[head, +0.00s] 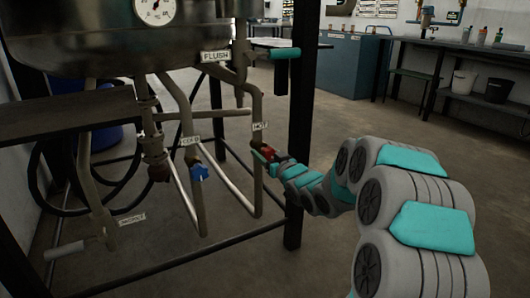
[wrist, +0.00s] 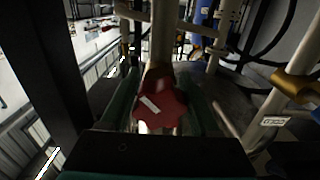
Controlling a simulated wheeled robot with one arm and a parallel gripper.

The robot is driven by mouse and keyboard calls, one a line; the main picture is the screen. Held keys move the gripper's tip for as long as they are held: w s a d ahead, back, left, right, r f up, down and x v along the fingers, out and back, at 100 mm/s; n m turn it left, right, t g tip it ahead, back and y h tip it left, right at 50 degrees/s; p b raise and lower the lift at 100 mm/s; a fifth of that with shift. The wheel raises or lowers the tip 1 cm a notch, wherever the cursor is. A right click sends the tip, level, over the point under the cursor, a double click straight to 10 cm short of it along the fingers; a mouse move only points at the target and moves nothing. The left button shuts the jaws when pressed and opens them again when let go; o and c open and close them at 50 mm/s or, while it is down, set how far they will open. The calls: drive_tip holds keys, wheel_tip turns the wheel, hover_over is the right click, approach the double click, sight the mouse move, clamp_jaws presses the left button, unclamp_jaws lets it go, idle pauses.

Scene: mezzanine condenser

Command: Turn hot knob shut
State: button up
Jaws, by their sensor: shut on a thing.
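The hot knob (head: 267,156) is red and sits on a vertical pipe under the tank, below a small white label reading HOT (head: 260,126). In the wrist view the red knob (wrist: 160,106), with a white mark on its face, lies between the two teal fingers. My gripper (head: 264,155) is at the knob in the head view, reaching in from the right, and is shut on it. The fingers partly hide the knob in the head view.
A blue cold knob (head: 198,172) hangs on the pipe to the left, under its COLD label (head: 190,141). A black frame post (head: 300,120) stands close to my arm. The tank (head: 120,35) is above. Open floor (head: 345,120) lies to the right of the post.

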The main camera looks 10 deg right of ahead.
sight(270, 158)
drive_tip(key=m+p, duration=0.1)
drive_tip(key=p, duration=0.1)
drive_tip(key=m+p, duration=0.2)
drive_tip(key=p, duration=0.1)
drive_tip(key=shift+r, duration=0.3)
drive_tip(key=m+p, duration=0.3)
drive_tip(key=shift+a+f, duration=0.1)
drive_tip(key=shift+m+p, duration=0.6)
drive_tip(key=shift+m, duration=0.7)
drive_tip(key=shift+f, duration=0.15)
drive_tip(key=o, duration=1.4)
drive_tip(key=shift+c, duration=0.2)
drive_tip(key=shift+v, duration=3.9)
